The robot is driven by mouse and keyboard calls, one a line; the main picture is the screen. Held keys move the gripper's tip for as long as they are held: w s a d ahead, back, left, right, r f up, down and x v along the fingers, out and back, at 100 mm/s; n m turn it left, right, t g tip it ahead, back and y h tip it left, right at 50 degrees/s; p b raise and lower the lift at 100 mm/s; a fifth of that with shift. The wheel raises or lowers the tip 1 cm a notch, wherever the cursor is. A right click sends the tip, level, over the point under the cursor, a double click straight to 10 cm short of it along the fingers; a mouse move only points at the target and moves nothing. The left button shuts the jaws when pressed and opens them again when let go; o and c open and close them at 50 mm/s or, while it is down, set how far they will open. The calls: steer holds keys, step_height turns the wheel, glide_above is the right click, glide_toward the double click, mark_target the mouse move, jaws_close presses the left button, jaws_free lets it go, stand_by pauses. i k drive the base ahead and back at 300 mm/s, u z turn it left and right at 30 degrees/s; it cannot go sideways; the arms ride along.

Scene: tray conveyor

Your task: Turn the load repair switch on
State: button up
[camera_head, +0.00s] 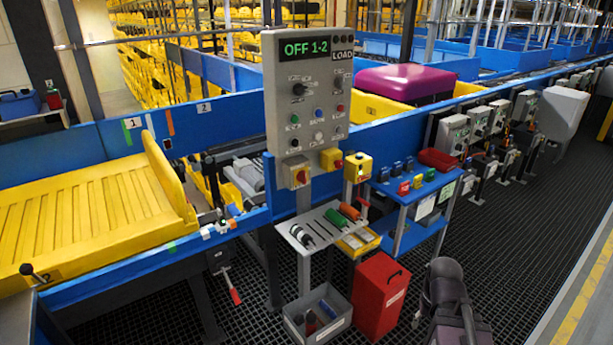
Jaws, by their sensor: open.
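A grey upright control panel (270,95) stands at the centre, beside the conveyor. Below are a black rotary knob (299,89) and several small coloured buttons and knobs. The small lettering is unreadable, so I cannot tell which control is the load repair switch or how it is set. Dark rounded links of my arm show at the lower right, apart from the panel. I cannot make out my gripper's fingers in this view.
A yellow slatted tray (90,205) lies on the blue-sided conveyor at left. Below the panel are a tool shelf (322,222), a grey bin (290,322) and a red box (381,295). A blue stand (430,188) is to the right. Dark grated floor is open at right.

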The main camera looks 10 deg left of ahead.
mark_target(301, 175)
steer(key=i, duration=1)
